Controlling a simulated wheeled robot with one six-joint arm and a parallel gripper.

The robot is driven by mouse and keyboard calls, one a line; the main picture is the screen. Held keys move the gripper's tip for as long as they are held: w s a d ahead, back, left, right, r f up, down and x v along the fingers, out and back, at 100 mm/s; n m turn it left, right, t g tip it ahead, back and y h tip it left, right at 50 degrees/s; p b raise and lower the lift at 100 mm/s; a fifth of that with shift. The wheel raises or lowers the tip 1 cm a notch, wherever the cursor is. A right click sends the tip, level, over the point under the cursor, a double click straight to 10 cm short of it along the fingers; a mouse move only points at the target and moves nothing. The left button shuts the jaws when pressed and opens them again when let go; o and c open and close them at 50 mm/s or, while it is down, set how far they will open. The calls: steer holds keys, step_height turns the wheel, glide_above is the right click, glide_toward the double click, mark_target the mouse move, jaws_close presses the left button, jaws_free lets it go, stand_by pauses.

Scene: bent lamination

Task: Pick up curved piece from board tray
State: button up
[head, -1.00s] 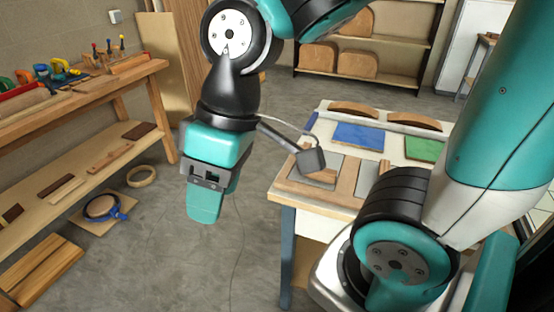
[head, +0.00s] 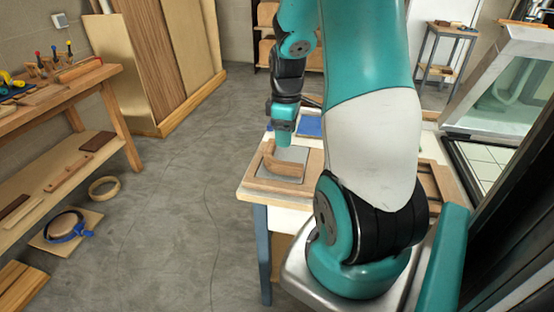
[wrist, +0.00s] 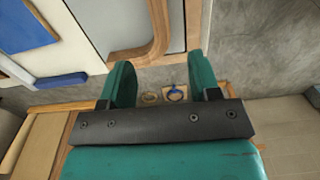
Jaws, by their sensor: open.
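The curved piece (head: 268,160) is a brown wooden strip with a bend, at the near left of the bench in the head view. It lies on the grey floor of a wood-framed board tray (head: 301,180). In the wrist view, the curved piece (wrist: 158,32) bends at the top centre beside the tray's wooden edge. My gripper (head: 282,144) hangs just behind and above the piece, pointing down. In the wrist view, my gripper (wrist: 162,82) has its fingers spread with nothing between them. The curved piece appears ahead of the fingertips, and I cannot tell the remaining height.
A blue panel (head: 311,125) lies behind the tray. Tall boards (head: 170,60) lean behind. My arm hides much of the bench.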

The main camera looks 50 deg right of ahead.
mark_target(285, 163)
step_height(285, 163, down, 11)
steer(key=shift+r+p, duration=0.1)
steer(key=shift+p, duration=0.35)
steer(key=c, duration=1.1)
